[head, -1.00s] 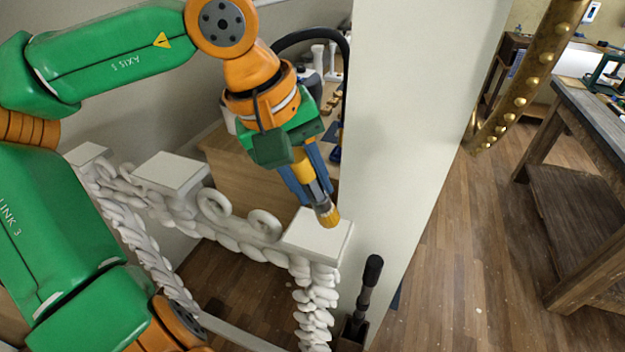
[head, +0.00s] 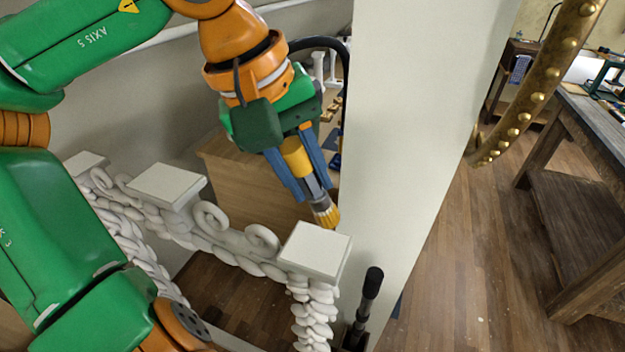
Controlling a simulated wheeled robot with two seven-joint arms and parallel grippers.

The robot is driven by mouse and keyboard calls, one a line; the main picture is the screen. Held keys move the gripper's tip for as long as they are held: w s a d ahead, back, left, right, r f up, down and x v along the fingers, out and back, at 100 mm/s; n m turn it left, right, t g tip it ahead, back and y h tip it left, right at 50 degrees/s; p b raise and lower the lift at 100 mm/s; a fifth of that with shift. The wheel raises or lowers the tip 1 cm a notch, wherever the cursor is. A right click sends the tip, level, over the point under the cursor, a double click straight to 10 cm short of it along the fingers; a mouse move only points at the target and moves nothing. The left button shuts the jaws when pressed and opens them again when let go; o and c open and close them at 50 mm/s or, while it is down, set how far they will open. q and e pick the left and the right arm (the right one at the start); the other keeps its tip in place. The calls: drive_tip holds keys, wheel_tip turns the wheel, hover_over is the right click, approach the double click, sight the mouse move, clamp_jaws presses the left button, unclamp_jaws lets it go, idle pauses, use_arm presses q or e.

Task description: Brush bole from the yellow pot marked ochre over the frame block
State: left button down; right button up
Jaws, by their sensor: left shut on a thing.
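My left gripper (head: 313,190) has blue fingers shut on a brush (head: 298,157) with a yellow handle, grey ferrule and yellowish bristles. The brush tilts, with its bristles down and to the right. The bristle tip is at the far edge of a white square block (head: 314,250) on the near right corner of an ornate white frame (head: 235,245). I cannot tell whether the bristles touch it. The block's top looks plain white. No yellow pot marked ochre can be made out. My right gripper is not in view.
Other white square blocks (head: 166,185) stand along the frame. A pale column (head: 410,130) rises just right of the brush. A black-handled tool (head: 369,290) stands below it. A wooden cabinet (head: 235,175) is behind, and a workbench (head: 585,130) is far right.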

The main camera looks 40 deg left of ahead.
use_arm(q)
drive_tip(key=shift+w, duration=0.15)
drive_tip(key=shift+s+d+r+y, duration=0.1)
drive_tip(key=shift+s+d+y, duration=0.15)
drive_tip(key=shift+s+d, duration=0.3)
drive_tip(key=shift+s+d+y, duration=0.25)
drive_tip(key=shift+s+d, duration=0.1)
drive_tip(key=shift+d, duration=0.35)
drive_tip(key=shift+a, duration=0.2)
